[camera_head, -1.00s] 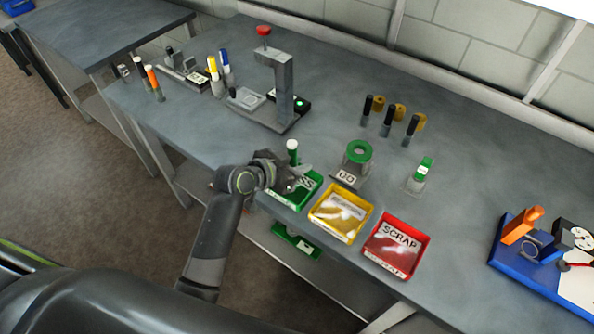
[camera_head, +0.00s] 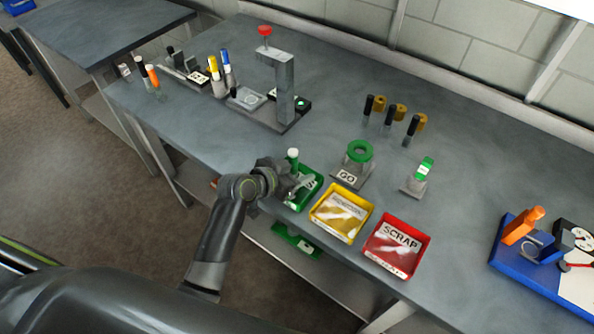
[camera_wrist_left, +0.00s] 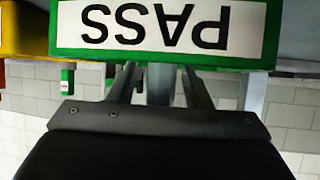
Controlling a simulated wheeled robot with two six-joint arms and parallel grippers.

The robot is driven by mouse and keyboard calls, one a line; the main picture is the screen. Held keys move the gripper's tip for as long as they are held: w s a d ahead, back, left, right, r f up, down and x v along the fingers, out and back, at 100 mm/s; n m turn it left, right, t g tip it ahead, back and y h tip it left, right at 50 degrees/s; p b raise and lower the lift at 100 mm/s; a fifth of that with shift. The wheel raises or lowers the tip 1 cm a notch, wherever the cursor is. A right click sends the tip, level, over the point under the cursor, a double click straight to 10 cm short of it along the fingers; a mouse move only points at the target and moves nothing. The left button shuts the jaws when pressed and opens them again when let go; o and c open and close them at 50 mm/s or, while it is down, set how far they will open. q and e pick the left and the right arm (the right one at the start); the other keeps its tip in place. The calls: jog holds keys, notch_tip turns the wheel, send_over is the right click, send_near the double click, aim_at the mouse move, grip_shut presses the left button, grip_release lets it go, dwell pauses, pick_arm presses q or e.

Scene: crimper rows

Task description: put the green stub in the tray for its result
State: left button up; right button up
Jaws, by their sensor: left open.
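A green stub with a white top (camera_head: 293,158) stands upright at the back left of the green PASS tray (camera_head: 316,192), just behind my left gripper. I cannot tell whether its foot is inside the tray. My left gripper (camera_head: 302,184) is open at the tray's near left side and hides part of the tray and stub. In the left wrist view, the PASS label (camera_wrist_left: 158,27) appears upside down, beyond the two parted fingers (camera_wrist_left: 160,85). The yellow tray (camera_head: 341,213) and red SCRAP tray (camera_head: 397,247) stand to the right. My right gripper is out of view.
A GO ring gauge (camera_head: 358,152) and a green-and-white piece on a grey stand (camera_head: 416,184) are behind the trays. A press with a red knob (camera_head: 285,85) stands at the back. A blue fixture (camera_head: 530,255) is at right.

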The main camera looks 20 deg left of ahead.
pick_arm(q)
jog(key=shift+r, duration=0.15)
jog(key=b+v, duration=0.1)
jog(key=v, duration=1.1)
